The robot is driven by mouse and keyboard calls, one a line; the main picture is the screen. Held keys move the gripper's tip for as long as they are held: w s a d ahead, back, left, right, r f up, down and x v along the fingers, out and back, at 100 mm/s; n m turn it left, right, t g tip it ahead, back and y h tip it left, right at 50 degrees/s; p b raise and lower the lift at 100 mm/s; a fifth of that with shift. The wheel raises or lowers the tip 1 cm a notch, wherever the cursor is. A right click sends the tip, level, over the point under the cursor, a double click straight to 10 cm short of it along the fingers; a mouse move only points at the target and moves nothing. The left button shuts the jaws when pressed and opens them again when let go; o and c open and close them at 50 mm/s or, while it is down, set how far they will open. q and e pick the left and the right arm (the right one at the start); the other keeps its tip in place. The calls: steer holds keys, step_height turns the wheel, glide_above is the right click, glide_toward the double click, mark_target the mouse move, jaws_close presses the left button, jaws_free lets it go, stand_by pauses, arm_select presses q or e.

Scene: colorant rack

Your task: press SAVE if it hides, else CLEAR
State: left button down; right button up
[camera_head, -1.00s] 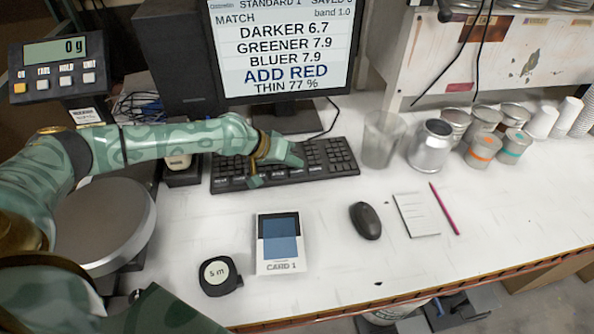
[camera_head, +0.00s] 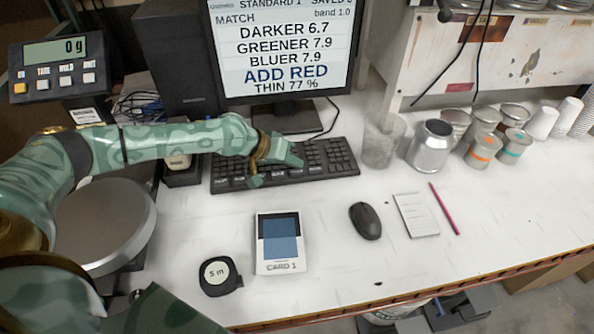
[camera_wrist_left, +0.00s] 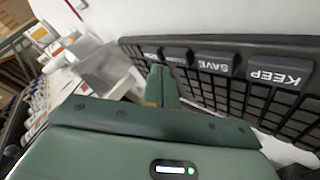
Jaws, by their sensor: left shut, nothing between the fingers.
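The black keyboard (camera_head: 318,172) lies below the monitor (camera_head: 285,52), which reads DARKER 6.7, GREENER 7.9, BLUER 7.9, ADD RED, THIN 77 %. In the left wrist view the SAVE key (camera_wrist_left: 213,65) and KEEP key (camera_wrist_left: 278,74) are legible upside down; the CLEAR label is not readable. My left gripper (camera_head: 297,161) is shut and empty over the keyboard. Its fingertips (camera_wrist_left: 161,72) are near the smaller keys left of SAVE; contact cannot be told. Card 1 (camera_head: 278,267), with a dark band above a blue patch, lies in front. My right gripper is not in view.
A tape measure (camera_head: 218,275), mouse (camera_head: 365,220), notepad (camera_head: 416,214) and pink pencil (camera_head: 444,208) lie on the white bench. A clear cup (camera_head: 381,140) and several cans stand at the right. The scale (camera_head: 105,222) is at the left.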

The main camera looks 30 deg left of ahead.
mark_target(293, 173)
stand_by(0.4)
arm_select(q)
steer(key=shift+f, duration=0.4)
steer(key=shift+f, duration=0.35)
stand_by(0.5)
steer(key=shift+r+p, duration=0.8)
step_height(293, 173, up, 5)
steer(key=p, duration=0.5)
steer(key=shift+r, duration=0.1)
